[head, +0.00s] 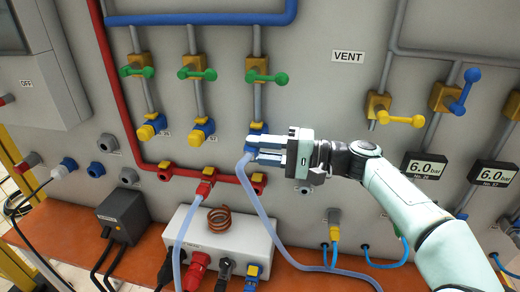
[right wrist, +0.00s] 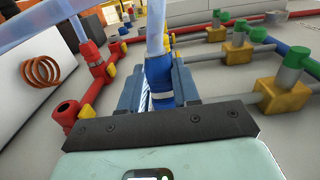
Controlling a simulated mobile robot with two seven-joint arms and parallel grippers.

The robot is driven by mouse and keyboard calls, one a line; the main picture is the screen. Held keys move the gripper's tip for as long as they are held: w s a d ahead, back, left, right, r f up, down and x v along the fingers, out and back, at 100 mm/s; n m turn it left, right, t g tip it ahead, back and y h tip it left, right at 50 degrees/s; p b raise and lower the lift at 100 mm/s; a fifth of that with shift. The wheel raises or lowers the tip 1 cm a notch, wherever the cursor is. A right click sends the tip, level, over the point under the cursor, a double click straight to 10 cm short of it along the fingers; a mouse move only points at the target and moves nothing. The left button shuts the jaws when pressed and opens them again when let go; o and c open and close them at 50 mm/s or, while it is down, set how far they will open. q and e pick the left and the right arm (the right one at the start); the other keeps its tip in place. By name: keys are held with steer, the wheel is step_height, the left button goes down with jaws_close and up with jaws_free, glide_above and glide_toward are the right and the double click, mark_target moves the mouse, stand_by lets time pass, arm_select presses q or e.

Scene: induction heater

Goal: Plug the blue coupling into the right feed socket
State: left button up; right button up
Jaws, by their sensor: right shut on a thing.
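My right gripper (head: 252,148) is shut on the blue coupling (right wrist: 159,82), which has a pale band and a clear hose (head: 262,208) on its end. In the head view the fingers hide most of the coupling. The right feed socket (head: 257,127), blue and yellow, is just above the fingers under a green-handled valve (head: 258,72). I cannot tell whether the coupling is touching the socket or in it. My left gripper is not in view.
Two other feed sockets (head: 203,130) (head: 148,130) are to the left. Below, a red coupling (head: 204,187) with a hose is on the red pipe (head: 150,163). A grey box with a copper coil (head: 219,219) stands on the orange bench (head: 310,262).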

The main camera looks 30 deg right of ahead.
steer(key=shift+w+d, duration=0.2)
steer(key=shift+w, duration=0.05)
steer(key=o, duration=1.1)
steer(key=shift+w, duration=0.1)
steer(key=shift+c, duration=0.2)
